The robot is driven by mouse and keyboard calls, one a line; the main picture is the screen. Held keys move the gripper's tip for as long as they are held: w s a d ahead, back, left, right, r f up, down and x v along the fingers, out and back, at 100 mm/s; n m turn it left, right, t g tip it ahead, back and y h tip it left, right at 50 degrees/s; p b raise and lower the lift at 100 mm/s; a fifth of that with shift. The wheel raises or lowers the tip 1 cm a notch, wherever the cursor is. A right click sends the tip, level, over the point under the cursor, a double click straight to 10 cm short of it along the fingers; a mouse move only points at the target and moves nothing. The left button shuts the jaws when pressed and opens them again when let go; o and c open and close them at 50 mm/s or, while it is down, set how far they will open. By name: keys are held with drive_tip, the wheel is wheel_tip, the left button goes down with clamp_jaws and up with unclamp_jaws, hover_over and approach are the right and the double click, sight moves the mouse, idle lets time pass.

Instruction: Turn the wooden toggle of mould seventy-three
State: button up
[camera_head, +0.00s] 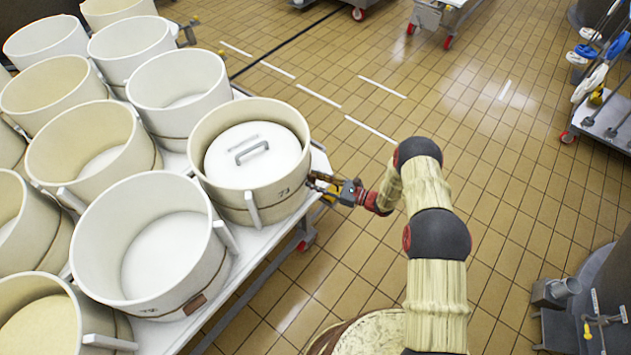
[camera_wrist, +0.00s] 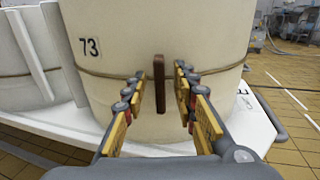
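Mould seventy-three (camera_head: 216,172) is a cream round tub at the right corner of the white table, with a pale lid (camera_head: 264,163) with a grey handle inside it. Its number 73 shows in the wrist view (camera_wrist: 90,47). The wooden toggle (camera_wrist: 159,84) is a dark brown upright bar on the mould's side, at a cord round the wall. My gripper (camera_wrist: 159,103) is open, with one finger on each side of the toggle in the picture; contact is not visible. In the head view my gripper (camera_head: 318,184) is close to the mould's right side, and the toggle is hidden.
Several other open moulds (camera_head: 150,250) crowd the white table (camera_head: 240,262) to the left. The table edge (camera_wrist: 262,130) runs under the mould near my gripper. A grey vat (camera_head: 600,275) stands at lower right.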

drive_tip(key=shift+c, duration=0.4)
clamp_jaws()
idle(0.4)
drive_tip(key=n+b, duration=0.2)
drive_tip(key=n, duration=0.1)
drive_tip(key=shift+s+f+n+b, duration=0.1)
drive_tip(key=shift+n+b, duration=0.2)
drive_tip(key=n+b, duration=0.2)
drive_tip(key=n, duration=0.1)
drive_tip(key=shift+s+a+n, duration=0.1)
drive_tip(key=shift+n, duration=0.2)
drive_tip(key=n+b, duration=0.2)
drive_tip(key=n, duration=0.1)
drive_tip(key=n+b, duration=0.1)
drive_tip(key=n, duration=0.1)
drive_tip(key=shift+s+f, duration=0.1)
drive_tip(key=shift+f, duration=0.15)
drive_tip(key=n+b, duration=0.3)
drive_tip(key=n, duration=0.2)
drive_tip(key=shift+s+f+n+b, duration=0.1)
drive_tip(key=shift+n+b, duration=0.25)
drive_tip(key=shift+n, duration=0.05)
